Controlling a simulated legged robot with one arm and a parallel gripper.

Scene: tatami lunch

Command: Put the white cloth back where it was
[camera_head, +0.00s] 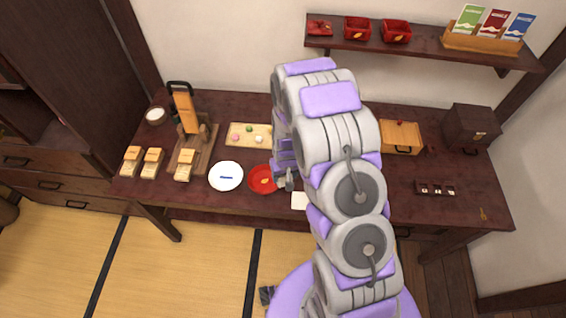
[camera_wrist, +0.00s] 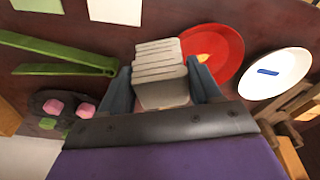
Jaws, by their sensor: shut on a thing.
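My gripper (camera_wrist: 160,88) is shut on a pale, whitish folded bundle with several ridges, which looks like the white cloth (camera_wrist: 160,68). Its fingers press on both sides of it. In the head view my gripper (camera_head: 286,178) is over the table, just right of the red plate (camera_head: 256,186), and my arm hides most of what it holds. The red plate also shows in the wrist view (camera_wrist: 230,65), beside the held bundle. I cannot tell whether the bundle touches the table.
A white plate (camera_head: 226,184) with a blue strip stands left of the red plate. Green tongs (camera_wrist: 65,69) and a dark dish (camera_wrist: 48,100) of pink and green sweets are left of my gripper in the wrist view. A pale square (camera_head: 299,201) lies near the front edge.

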